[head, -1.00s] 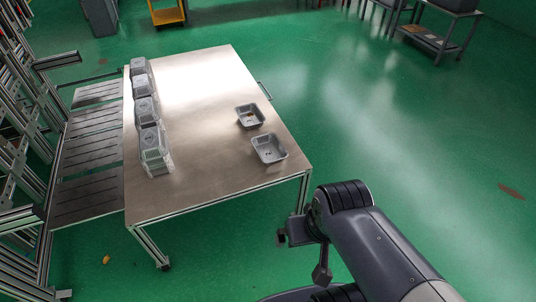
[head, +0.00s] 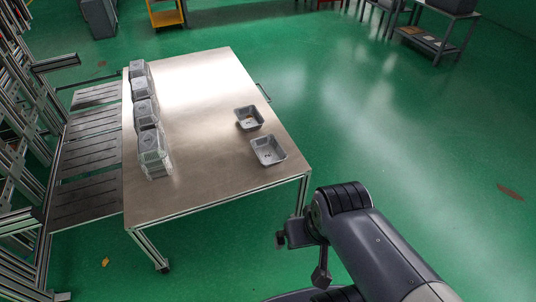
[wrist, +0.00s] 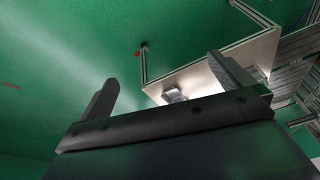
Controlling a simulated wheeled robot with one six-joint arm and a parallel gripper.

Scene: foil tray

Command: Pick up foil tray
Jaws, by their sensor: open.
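Two grey foil trays stand upright on the right side of the metal table (head: 205,100). The nearer foil tray (head: 268,150) sits close to the table's right front corner. The farther foil tray (head: 249,118) is just behind it, a small gap apart. Both appear to hold small bits, too small to name. My gripper (head: 302,258) is off the table's front right corner, away from the trays. In the wrist view my gripper (wrist: 165,90) has its two fingers wide apart with nothing between them. A small grey tray shape (wrist: 173,95) shows beyond the fingers at the table edge.
Stacks of clear and grey containers (head: 148,125) line the table's left edge. A slatted rack (head: 85,150) and metal frames stand to the left. The table's middle is clear. Green floor (head: 400,140) is open to the right. A yellow cart (head: 167,14) stands far back.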

